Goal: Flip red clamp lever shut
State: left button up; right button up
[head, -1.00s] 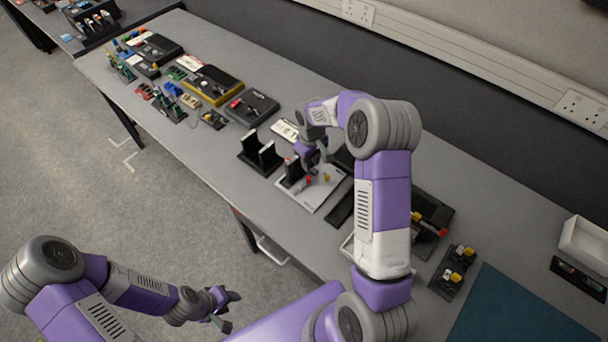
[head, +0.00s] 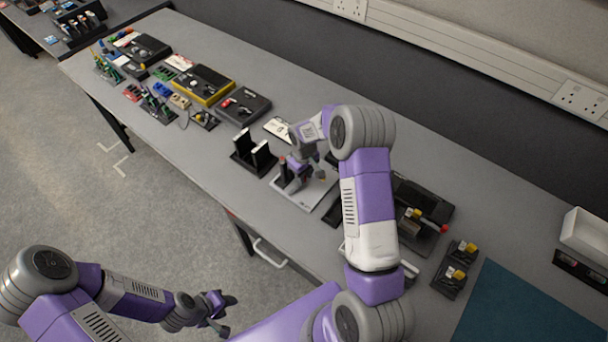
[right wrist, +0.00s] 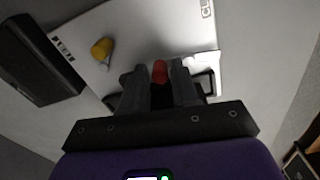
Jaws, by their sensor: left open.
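The red clamp lever (right wrist: 160,72) shows its tip in the right wrist view, between the two fingers of my right gripper (right wrist: 160,85). Whether the fingers press on it is unclear. A yellow lever (right wrist: 102,48) stands apart to its left on the same pale plate (right wrist: 150,25). My left gripper (head: 222,306) is open and empty, away from the bench over the floor side.
Black upright holders (head: 254,153) stand left of the plate. A black fixture with a red-ended lever (head: 443,228) and a block with yellow parts (head: 456,268) lie to the right. A teal mat (head: 525,310) is clear. Several devices crowd the bench's far left.

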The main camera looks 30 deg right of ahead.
grip_shut()
jog(key=m, duration=0.1)
jog(key=s+m+b, duration=0.1)
jog(key=m, duration=0.1)
jog(key=shift+m, duration=0.3)
jog(key=m, duration=0.1)
jog(key=s+m, duration=0.1)
jog(key=m, duration=0.1)
jog(key=shift+a+m+b, duration=0.15)
jog(key=shift+m+b, duration=0.15)
jog(key=shift+b, duration=0.1)
jog(key=m, duration=0.3)
jog(key=s+m, duration=0.1)
jog(key=shift+a, duration=0.35)
jog(key=shift+s+a+m+p, duration=0.15)
jog(key=shift+m+p, duration=0.1)
jog(key=shift+m, duration=0.5)
jog(key=shift+s+a+m+p, duration=0.1)
jog(key=shift+a+m+p, duration=0.15)
jog(key=shift+m, duration=0.45)
jog(key=shift+s+a+m+p, duration=0.1)
jog(key=shift+m+p, duration=0.2)
jog(key=shift+m, duration=0.75)
